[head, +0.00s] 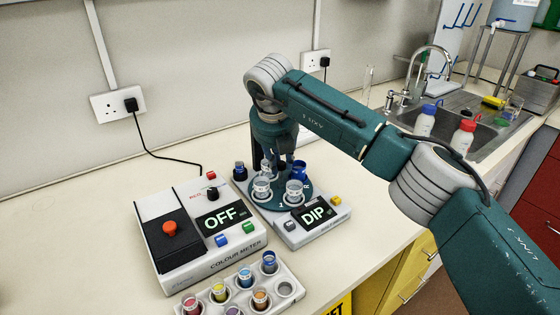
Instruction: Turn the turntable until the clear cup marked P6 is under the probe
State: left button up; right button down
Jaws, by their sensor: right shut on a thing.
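The teal turntable (273,203) sits on the dip unit (325,228), whose display reads DIP. Two clear cups, one at the front left (262,189) and one at the front right (294,192), stand on it. Another clear cup (266,168) and a blue one (299,169) are behind them. The cup markings are too small to read, so I cannot tell which is P6. My right gripper (279,160) points down over the turntable, shut, its fingertips largely hidden among the cups. It seems to hold part of the turntable. I cannot make out the probe. My left gripper is out of view.
The colour meter (200,262), reading OFF, stands to the left. A rack (212,288) of coloured cups is in front of it.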

jog(key=c, duration=1.7)
grip_release()
jog(key=shift+w+r, duration=0.25)
jog(key=shift+r, duration=0.1)
jog(key=shift+o, duration=1.1)
jog(key=shift+s+d+f, duration=0.1)
jog(key=shift+f, duration=0.1)
jog(key=v, duration=1.2)
